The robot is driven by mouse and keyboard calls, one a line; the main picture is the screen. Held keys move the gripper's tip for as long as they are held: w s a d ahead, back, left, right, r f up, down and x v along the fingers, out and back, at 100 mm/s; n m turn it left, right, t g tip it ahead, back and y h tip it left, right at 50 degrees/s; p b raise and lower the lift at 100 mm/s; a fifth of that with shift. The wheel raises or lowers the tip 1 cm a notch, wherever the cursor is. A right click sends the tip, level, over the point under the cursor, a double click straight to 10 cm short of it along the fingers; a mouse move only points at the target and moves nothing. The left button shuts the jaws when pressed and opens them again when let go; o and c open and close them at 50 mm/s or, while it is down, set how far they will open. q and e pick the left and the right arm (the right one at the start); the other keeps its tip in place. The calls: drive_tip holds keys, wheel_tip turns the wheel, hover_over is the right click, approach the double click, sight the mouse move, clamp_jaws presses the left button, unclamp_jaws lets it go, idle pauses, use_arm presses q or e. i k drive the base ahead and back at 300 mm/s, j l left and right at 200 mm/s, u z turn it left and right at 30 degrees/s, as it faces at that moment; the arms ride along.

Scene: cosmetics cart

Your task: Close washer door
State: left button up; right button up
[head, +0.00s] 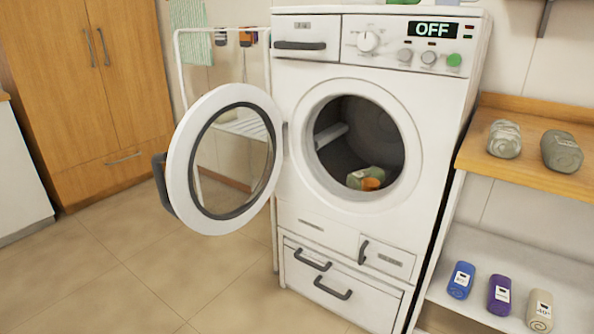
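The white washer (395,90) stands in the middle of the head view, and its display reads OFF. Its round door (190,130) is swung wide open to the left, hinged at the left side of the drum opening. The door has a white ring, a dark inner rim and clear glass, with a dark handle (163,184) at its far left edge. Inside the open drum (345,125) lie a greenish and an orange item (371,181). Neither of my grippers shows in this view.
A wooden cabinet (85,90) stands at the back left, and a white rack (222,30) with a hanging towel is behind the door. A shelf (572,185) with rolled towels and several coloured rolls stands close on the right. The floor (100,270) at front left is clear.

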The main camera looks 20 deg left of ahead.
sight(177, 196)
drive_tip(key=i+j+z, duration=0.15)
drive_tip(key=j+z, duration=0.35)
drive_tip(key=j, duration=0.2)
drive_tip(key=j+z, duration=0.5)
drive_tip(key=j, duration=0.25)
drive_tip(key=k+j, duration=0.1)
drive_tip(key=j, duration=2.45)
drive_tip(key=k+j+z, duration=0.1)
drive_tip(key=k+j, duration=0.15)
